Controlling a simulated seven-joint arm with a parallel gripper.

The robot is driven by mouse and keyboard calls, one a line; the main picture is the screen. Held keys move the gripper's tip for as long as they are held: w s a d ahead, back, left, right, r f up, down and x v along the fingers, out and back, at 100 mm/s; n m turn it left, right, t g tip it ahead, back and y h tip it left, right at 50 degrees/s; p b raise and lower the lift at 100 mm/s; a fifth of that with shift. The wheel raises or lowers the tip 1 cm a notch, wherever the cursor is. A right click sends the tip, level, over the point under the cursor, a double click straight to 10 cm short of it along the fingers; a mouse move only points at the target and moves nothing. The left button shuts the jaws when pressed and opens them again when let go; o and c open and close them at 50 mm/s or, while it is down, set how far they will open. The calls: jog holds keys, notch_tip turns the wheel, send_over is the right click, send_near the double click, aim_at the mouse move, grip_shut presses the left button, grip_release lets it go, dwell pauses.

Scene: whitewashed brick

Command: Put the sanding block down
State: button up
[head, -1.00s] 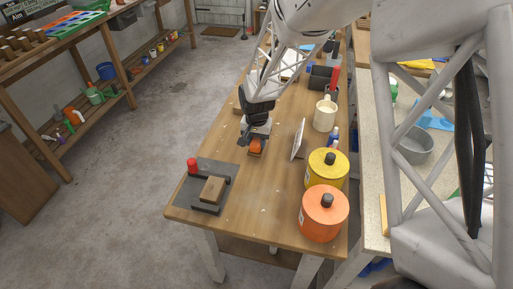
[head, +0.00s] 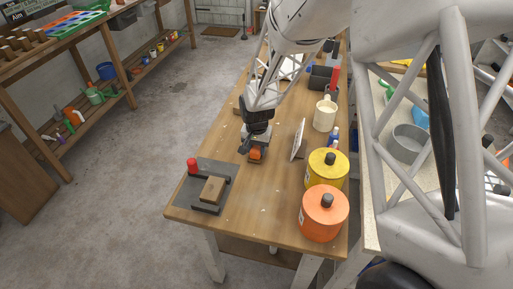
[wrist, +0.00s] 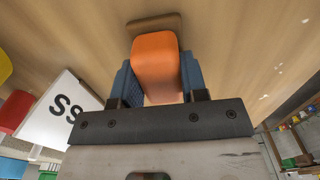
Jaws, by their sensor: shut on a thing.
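The sanding block has an orange upper part (head: 255,155) and a brown base (wrist: 153,24). My gripper (head: 256,148) is shut on the orange part, with one blue-grey finger on each side in the wrist view (wrist: 158,80). The block is over the wooden table (head: 265,185), near its middle, to the left of a white sign. I cannot tell whether its base touches the tabletop. My gripper hides part of the block in the head view.
A white sign (head: 298,140) stands just right of the block. A yellow canister (head: 326,172) and an orange canister (head: 323,217) stand at the front right. A grey plate with a wooden block (head: 213,189) and red knob lies at the front left. Bare tabletop lies between them.

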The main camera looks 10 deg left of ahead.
jog(key=shift+f, duration=0.1)
jog(key=o, duration=1)
notch_tip(320, 180, up, 12)
jog(key=shift+r, duration=0.1)
dwell(1.1)
